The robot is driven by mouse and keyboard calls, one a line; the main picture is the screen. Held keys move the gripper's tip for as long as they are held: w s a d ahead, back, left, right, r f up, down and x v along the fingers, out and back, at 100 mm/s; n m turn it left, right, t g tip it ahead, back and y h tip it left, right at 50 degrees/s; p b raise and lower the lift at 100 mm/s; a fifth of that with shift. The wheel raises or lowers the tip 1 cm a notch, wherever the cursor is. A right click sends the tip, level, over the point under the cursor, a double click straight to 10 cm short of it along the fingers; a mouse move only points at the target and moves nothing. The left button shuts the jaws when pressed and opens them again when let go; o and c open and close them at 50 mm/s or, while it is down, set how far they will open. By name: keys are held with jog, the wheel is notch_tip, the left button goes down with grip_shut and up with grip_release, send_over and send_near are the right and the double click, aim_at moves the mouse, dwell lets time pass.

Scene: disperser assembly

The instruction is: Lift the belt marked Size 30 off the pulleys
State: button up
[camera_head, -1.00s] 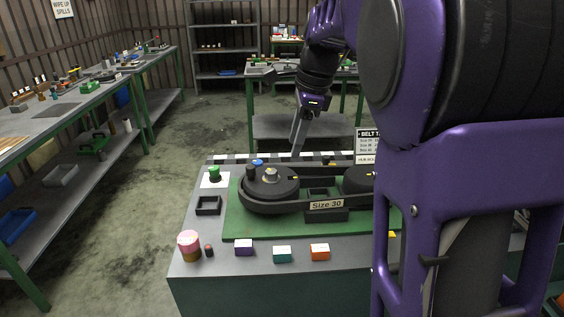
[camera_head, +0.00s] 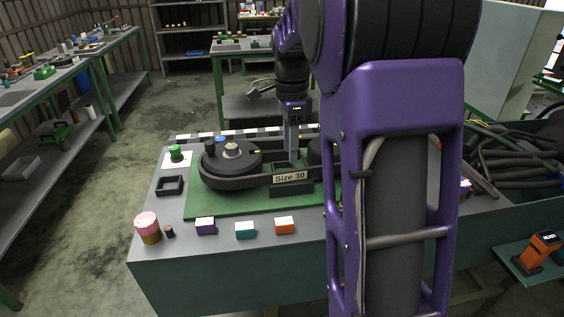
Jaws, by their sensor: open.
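The black belt (camera_head: 232,184) runs around the large left pulley (camera_head: 231,153) and toward the right pulley (camera_head: 315,152), which my arm mostly hides. A tag reading "Size 30" (camera_head: 290,177) shows at the belt's front run. The pulleys stand on a green board (camera_head: 230,206) on the grey bench. My gripper (camera_head: 293,156) points down over the gap between the pulleys, behind the tag. It is open and seems to hold nothing. Whether its fingertips touch the belt cannot be told.
A black tray (camera_head: 170,186), a green-capped item (camera_head: 176,152) and a pink-topped jar (camera_head: 147,227) stand at left. Purple (camera_head: 205,226), teal (camera_head: 245,230) and orange (camera_head: 284,225) boxes line the front. Dark hoses (camera_head: 510,160) lie in a bin at right.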

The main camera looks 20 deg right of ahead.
aim_at(288, 171)
jog(key=f, duration=0.4)
jog(key=f+b, duration=0.1)
jog(key=f, duration=0.1)
jog(key=shift+a+f, duration=0.25)
jog(key=shift+f, duration=0.1)
grip_shut()
jog(key=shift+w+r, duration=0.1)
dwell(1.0)
